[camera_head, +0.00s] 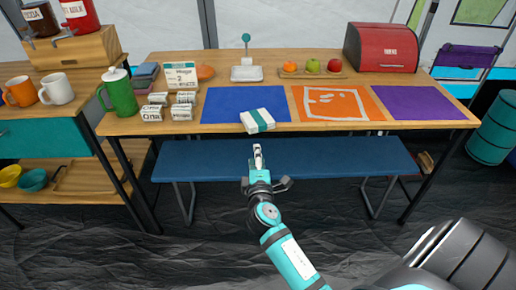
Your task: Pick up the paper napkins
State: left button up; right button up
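The paper napkins (250,116) appear as a white packet with a teal band. They lie at the table's front edge, over the lower right part of the blue mat (226,103). My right gripper (258,150) is in front of the table, just below and apart from the packet in the picture, over the blue bench. Its fingers are too small and end-on to tell open from shut. No object shows in it. My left gripper is not in view.
An orange mat (372,101) and a purple mat (420,104) lie to the right. A fruit tray (300,75) is behind. The blue bench (330,158) runs below the table's front edge.

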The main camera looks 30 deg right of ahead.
aim_at(258, 129)
jog(key=shift+h, duration=0.5)
jog(key=w+d, duration=0.1)
jog(key=w, duration=0.1)
jog(key=w+d+r, duration=0.1)
jog(key=w+d, duration=0.1)
jog(key=w+d+r, duration=0.1)
jog(key=w+d, duration=0.1)
jog(key=shift+w+b, duration=0.3)
jog(key=shift+w, duration=0.05)
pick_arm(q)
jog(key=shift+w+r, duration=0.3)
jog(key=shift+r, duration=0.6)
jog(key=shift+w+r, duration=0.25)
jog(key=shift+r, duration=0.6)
pick_arm(e)
jog(key=shift+x, duration=0.9)
jog(key=shift+a, duration=0.1)
grip_shut()
jog(key=shift+r, duration=0.1)
